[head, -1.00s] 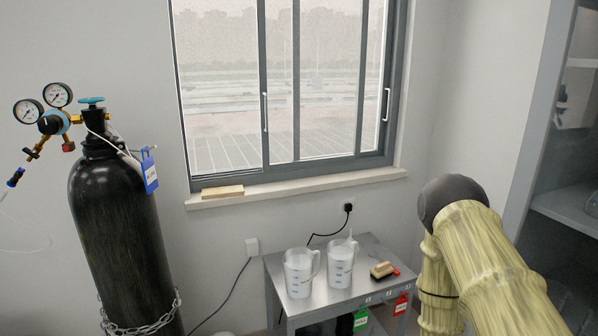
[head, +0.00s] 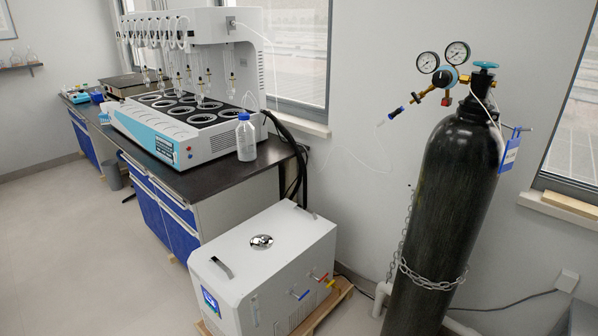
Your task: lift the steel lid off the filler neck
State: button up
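The steel lid (head: 262,241) is a small round shiny disc on the top of a white box-shaped unit (head: 240,264) at the lower middle of the head view. The lid lies on the unit's top face, and the filler neck under it is hidden. My gripper is not in view, and no part of my arm shows now.
Behind is a bench (head: 222,176) with a distiller (head: 180,125). Floor (head: 75,235) at left is clear.

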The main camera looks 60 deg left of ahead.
aim_at(260, 242)
jog(key=u, duration=2.25)
jog(key=k, duration=0.65)
jog(key=u, duration=0.7)
jog(key=i, duration=1.2)
jog(key=z, duration=0.1)
